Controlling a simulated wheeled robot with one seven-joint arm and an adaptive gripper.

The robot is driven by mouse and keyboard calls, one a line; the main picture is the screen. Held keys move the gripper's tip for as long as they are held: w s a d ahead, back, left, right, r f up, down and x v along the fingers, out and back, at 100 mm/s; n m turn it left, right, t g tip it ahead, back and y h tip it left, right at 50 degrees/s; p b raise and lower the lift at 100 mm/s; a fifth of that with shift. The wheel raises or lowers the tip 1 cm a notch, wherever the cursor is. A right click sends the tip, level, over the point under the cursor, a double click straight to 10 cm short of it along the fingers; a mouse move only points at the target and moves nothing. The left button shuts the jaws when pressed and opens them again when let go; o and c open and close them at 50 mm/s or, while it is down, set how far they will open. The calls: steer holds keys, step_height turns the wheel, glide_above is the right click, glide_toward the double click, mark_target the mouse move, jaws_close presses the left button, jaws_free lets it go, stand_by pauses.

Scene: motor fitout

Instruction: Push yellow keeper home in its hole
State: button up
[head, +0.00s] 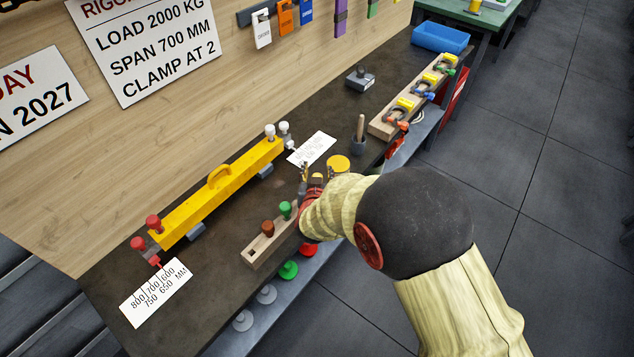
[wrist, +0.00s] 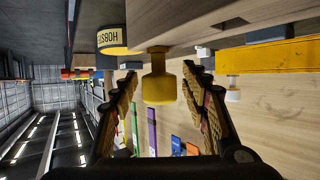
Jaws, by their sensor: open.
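The yellow keeper (wrist: 158,88) is between my fingers in the wrist view, which looks upside down. Its narrow neck meets the tan wooden block (wrist: 205,22); how deep it sits in its hole cannot be told. My gripper (wrist: 161,75) is open, with a finger on each side of the keeper and visible gaps. In the head view my gripper (head: 316,174) is at the block's far end, with a bit of the yellow keeper (head: 317,178) showing. The wooden block (head: 258,252) also carries a brown keeper (head: 267,227) and a green keeper (head: 285,209).
A yellow beam (head: 205,205) with red and white knobs lies along the wall side. A round yellow-topped item (head: 338,162) stands just beyond my gripper. A grey cup (head: 359,145) and a board with clamps (head: 383,127) are farther back. Dark bench surface lies between.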

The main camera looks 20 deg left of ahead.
steer(key=shift+w+a+f, duration=0.2)
steer(key=shift+w+f, duration=0.05)
steer(key=shift+w, duration=0.4)
steer(key=shift+c, duration=0.3)
steer(key=c, duration=1.1)
jaws_close()
